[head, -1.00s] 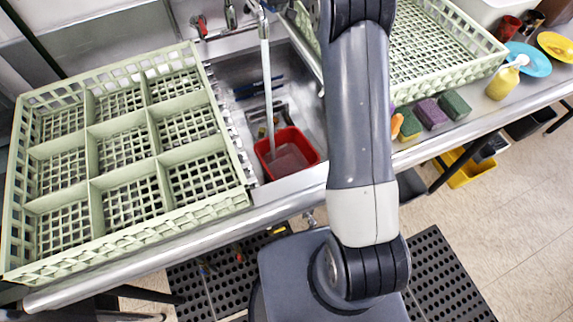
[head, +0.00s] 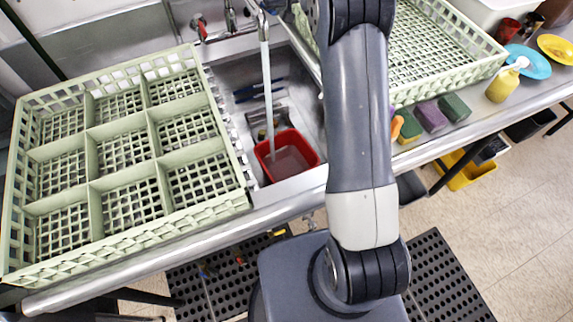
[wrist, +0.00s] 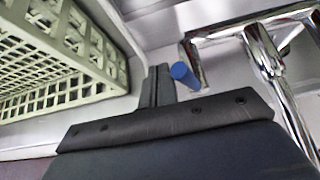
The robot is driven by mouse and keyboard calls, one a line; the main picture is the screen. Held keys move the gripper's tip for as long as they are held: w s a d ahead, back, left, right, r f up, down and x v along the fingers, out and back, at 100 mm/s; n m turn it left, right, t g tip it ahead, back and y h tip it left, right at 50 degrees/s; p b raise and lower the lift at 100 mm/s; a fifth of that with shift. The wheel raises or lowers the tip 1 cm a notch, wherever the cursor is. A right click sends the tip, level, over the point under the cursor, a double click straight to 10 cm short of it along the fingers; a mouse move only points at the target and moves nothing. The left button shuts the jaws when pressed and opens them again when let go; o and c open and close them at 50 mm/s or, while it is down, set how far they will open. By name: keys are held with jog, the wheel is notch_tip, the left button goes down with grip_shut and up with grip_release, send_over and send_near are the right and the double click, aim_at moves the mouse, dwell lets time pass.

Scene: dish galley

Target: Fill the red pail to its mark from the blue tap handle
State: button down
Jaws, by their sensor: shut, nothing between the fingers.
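The red pail (head: 291,138) stands upright in the sink basin, in the head view. A pale stream of water (head: 266,85) falls from the spout into its left part, and water (head: 291,163) covers the bottom inside. I cannot make out the fill mark. The blue tap handle (wrist: 184,74) shows in the wrist view, in front of the chrome tap pipes. My gripper (wrist: 158,84) is shut and empty, just left of the blue handle; I cannot tell whether they touch. In the head view my arm hides most of the gripper.
A red tap handle (head: 202,30) is on the wall at the back. A green divided rack (head: 90,145) lies left of the basin, another green rack (head: 437,82) right of it. Several sponges (head: 431,116), a yellow bottle (head: 501,85) and plates stand along the right counter.

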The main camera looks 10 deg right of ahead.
jog(key=shift+s+a, duration=0.35)
jog(key=shift+a, duration=0.55)
notch_tip(320, 180, up, 8)
jog(key=d+p, duration=0.2)
jog(key=p, duration=0.4)
jog(key=shift+w, duration=0.2)
jog(key=shift+f, duration=0.15)
notch_tip(320, 180, down, 8)
jog(key=a+b, duration=0.1)
jog(key=b, duration=0.5)
jog(key=shift+s+a, duration=0.15)
jog(key=shift+a, duration=0.2)
jog(key=shift+r, duration=0.25)
